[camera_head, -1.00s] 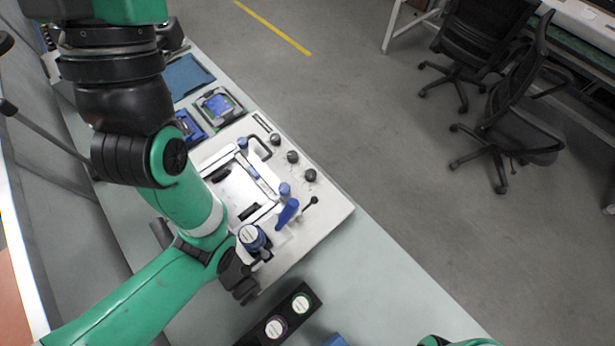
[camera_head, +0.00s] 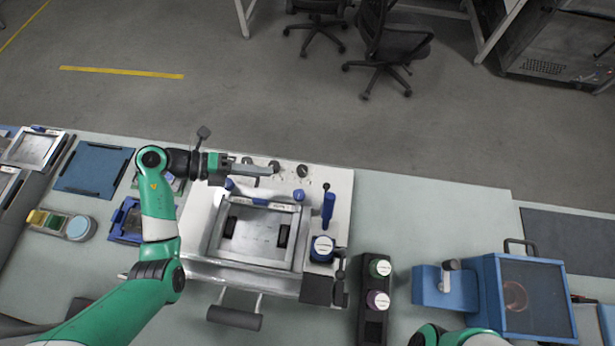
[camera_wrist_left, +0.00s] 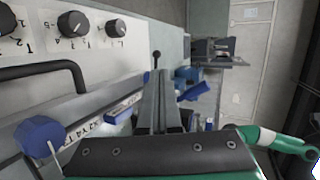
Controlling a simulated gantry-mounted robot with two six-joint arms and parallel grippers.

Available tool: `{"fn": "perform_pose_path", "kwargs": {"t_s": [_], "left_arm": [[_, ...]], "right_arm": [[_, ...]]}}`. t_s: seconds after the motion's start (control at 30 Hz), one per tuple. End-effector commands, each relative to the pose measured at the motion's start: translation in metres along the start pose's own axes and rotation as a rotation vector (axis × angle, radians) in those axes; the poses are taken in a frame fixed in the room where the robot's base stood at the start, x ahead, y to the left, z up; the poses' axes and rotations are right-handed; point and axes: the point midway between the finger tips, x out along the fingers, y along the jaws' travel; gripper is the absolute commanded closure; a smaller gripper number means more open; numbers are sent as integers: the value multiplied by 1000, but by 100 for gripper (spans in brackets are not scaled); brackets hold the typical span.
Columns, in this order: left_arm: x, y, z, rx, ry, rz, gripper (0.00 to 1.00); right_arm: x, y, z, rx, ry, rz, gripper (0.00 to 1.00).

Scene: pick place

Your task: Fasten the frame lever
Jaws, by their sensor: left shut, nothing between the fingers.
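The silver frame (camera_head: 212,236) lies flat on the white machine (camera_head: 342,190) in the head view. A blue knob (camera_head: 228,184) sits at its back left corner and another blue knob (camera_head: 299,195) at its back right; which is the lever is unclear. The left one shows large in the left wrist view (camera_wrist_left: 40,137). A tall blue handle (camera_head: 328,208) stands right of the frame. My left gripper (camera_head: 271,170) is shut and empty, above the machine's back part, pointing right between the two knobs. Its fingers fill the middle of the wrist view (camera_wrist_left: 160,100). My right gripper is out of view.
Dark dials (camera_head: 302,171) line the machine's back edge near my left fingers. A round-topped blue container (camera_head: 322,248) stands right of the frame. A black holder (camera_head: 374,325) with two jars and a blue box (camera_head: 540,300) stand farther right. The bench between is clear.

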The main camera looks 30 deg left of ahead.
Motion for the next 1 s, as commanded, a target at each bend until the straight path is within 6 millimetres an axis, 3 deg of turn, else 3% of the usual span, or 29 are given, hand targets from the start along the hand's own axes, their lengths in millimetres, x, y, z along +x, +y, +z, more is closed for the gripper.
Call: {"fn": "perform_pose_path", "kwargs": {"t_s": [0.13,0.57,1.0], "left_arm": [[-2,20,-12,-45,42,54,100],[7,21,-12,-42,43,54,100],[95,27,-17,-39,46,53,100]], "right_arm": [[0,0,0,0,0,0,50],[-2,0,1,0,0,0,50],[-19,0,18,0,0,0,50]]}}
